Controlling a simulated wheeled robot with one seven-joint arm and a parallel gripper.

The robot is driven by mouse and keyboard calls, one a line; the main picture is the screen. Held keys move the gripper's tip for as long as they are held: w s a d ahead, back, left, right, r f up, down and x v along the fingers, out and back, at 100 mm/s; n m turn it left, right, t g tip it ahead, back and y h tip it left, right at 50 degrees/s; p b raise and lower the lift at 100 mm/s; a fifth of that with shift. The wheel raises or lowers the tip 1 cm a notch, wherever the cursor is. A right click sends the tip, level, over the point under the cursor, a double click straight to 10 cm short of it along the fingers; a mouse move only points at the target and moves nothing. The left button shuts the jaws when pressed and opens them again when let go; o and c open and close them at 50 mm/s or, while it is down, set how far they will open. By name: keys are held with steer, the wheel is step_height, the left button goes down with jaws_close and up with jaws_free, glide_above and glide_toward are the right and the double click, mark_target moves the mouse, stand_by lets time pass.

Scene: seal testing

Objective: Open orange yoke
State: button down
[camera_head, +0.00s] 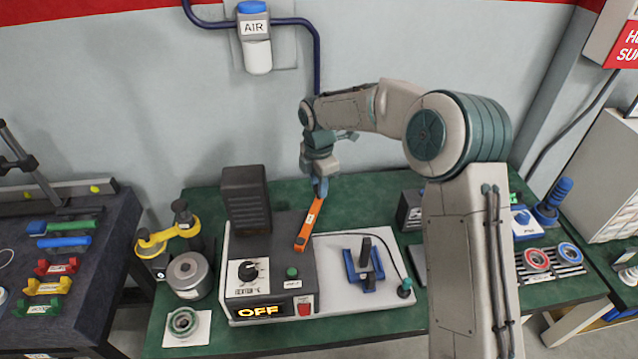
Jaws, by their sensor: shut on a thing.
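The orange yoke (308,230) is a bar with a small white label, at the right side of the dark test unit (267,272). It slants from lower left to upper right, and its upper end is at my gripper. My gripper (321,189) points down and is shut on that upper end; the fingertips are small in this view and partly hide the contact. The unit's display reads OFF, and a black knob, a green button and a red switch are on its front.
A blue fixture (363,263) stands on the white plate right of the unit, with a cable and a green-tipped plug (405,287) nearby. A yellow clamp (165,238) and a metal cylinder (189,274) are at left. My arm covers part of the right side of the green bench.

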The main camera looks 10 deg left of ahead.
steer(key=c, duration=1.1)
jaws_free()
steer(key=shift+c, duration=0.2)
step_height(320, 180, up, 14)
steer(key=b, duration=0.1)
steer(key=shift+b, duration=0.3)
steer(key=shift+s, duration=0.1)
steer(key=s+d+r+m+t, duration=0.1)
steer(key=s+d+r+m, duration=0.1)
steer(key=s+d+m, duration=0.65)
steer(key=s+d+r+m+t, duration=0.15)
steer(key=s+d+m, duration=0.35)
steer(key=d, duration=0.7)
steer(key=s+d+f+m, duration=0.2)
steer(key=s+d+m, duration=0.3)
steer(key=s+m, duration=0.1)
steer(key=s+d+f+m+t, duration=0.1)
steer(key=s+d+f+m, duration=0.2)
steer(key=s+d+m, duration=0.2)
steer(key=shift+s+f+m, duration=0.25)
steer(key=shift+s+m, duration=0.7)
steer(key=shift+s, duration=0.3)
